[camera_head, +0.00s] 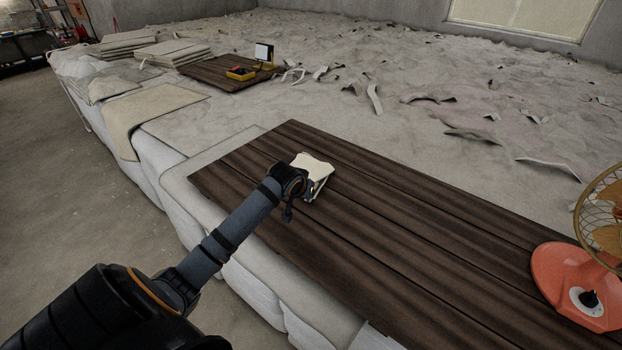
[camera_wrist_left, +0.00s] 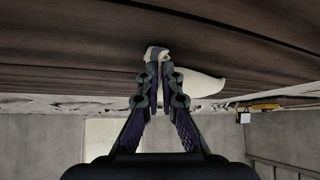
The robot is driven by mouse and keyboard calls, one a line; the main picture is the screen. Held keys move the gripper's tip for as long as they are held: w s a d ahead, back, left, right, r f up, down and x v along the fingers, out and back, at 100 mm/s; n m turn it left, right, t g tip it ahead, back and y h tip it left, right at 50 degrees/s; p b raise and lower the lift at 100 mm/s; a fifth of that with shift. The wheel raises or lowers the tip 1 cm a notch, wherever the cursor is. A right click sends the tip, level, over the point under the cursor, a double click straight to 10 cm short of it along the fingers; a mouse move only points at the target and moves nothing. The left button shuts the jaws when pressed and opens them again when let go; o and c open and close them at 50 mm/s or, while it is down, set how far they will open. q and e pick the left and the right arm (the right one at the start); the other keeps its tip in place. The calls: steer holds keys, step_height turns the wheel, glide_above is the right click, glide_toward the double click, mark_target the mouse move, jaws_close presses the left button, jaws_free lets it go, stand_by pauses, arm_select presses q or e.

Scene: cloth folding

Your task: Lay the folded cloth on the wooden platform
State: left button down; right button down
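The white cloth (camera_head: 315,170) is a small folded piece over the dark wooden platform (camera_head: 400,220), left of the platform's middle. My left gripper (camera_head: 308,193) is shut on it. In the left wrist view, the two fingertips (camera_wrist_left: 158,62) are close together with a bit of cloth (camera_wrist_left: 205,84) pinched between them and more spreading to the right. The wooden platform (camera_wrist_left: 80,45) fills the top of that view. I cannot tell whether the cloth touches the boards. My gripper and wrist hide part of the cloth in the head view. My right gripper is not in view.
An orange fan (camera_head: 572,283) stands on the platform's right end. Around it lies a pale, rumpled covered surface with torn scraps (camera_head: 374,98). Stacked boards (camera_head: 172,52) and a yellow tray (camera_head: 240,74) are at the far left. The platform's middle boards are clear.

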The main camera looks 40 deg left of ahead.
arm_select(q)
steer(key=c, duration=1.1)
jaws_free()
steer(key=shift+r, duration=0.1)
